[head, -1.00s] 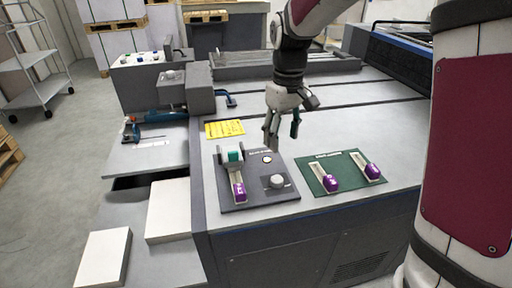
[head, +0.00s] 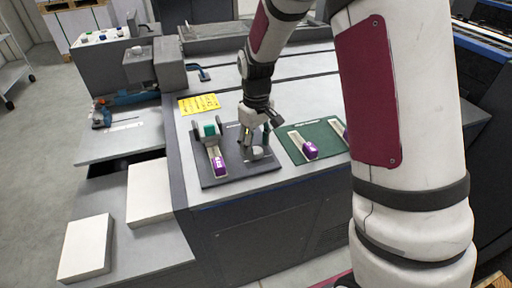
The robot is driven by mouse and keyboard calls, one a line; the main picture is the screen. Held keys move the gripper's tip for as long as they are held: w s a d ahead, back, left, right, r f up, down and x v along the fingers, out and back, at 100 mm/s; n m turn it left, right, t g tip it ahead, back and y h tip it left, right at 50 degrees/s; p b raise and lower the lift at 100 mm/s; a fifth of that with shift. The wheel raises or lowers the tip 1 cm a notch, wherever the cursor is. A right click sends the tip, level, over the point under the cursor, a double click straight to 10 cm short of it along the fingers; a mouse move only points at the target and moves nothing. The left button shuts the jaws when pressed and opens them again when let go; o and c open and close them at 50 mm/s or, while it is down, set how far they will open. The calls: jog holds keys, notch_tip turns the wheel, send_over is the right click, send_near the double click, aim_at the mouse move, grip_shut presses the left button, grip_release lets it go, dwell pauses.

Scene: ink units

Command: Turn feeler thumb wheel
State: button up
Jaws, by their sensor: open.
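A dark grey panel (head: 237,177) lies on the press's light top. It holds a teal wheel (head: 209,131) between upright grey brackets, with a purple-ended light strip (head: 218,166) in front of it. A round grey knob (head: 258,153) is on the panel's right part, partly covered by my gripper. I cannot tell from any label which of these is the feeler thumb wheel. My gripper (head: 254,147) is open, pointing down over the panel at the knob, to the right of the teal wheel. Contact with the knob cannot be told.
A green plate (head: 316,138) with purple-ended strips lies right of the panel; my arm hides part of it. A yellow card (head: 198,104) lies behind. White paper stacks (head: 150,193) are at the left. A grey machine block (head: 155,68) stands at back left.

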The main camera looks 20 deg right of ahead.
aim_at(256, 150)
jog(key=shift+f, duration=0.7)
jog(key=c, duration=1.1)
jog(key=shift+m+p, duration=0.5)
jog(key=shift+m, duration=1.6)
jog(key=shift+c, duration=0.2)
jog(key=o, duration=1.1)
jog(key=shift+o, duration=0.2)
notch_tip(256, 150, up, 12)
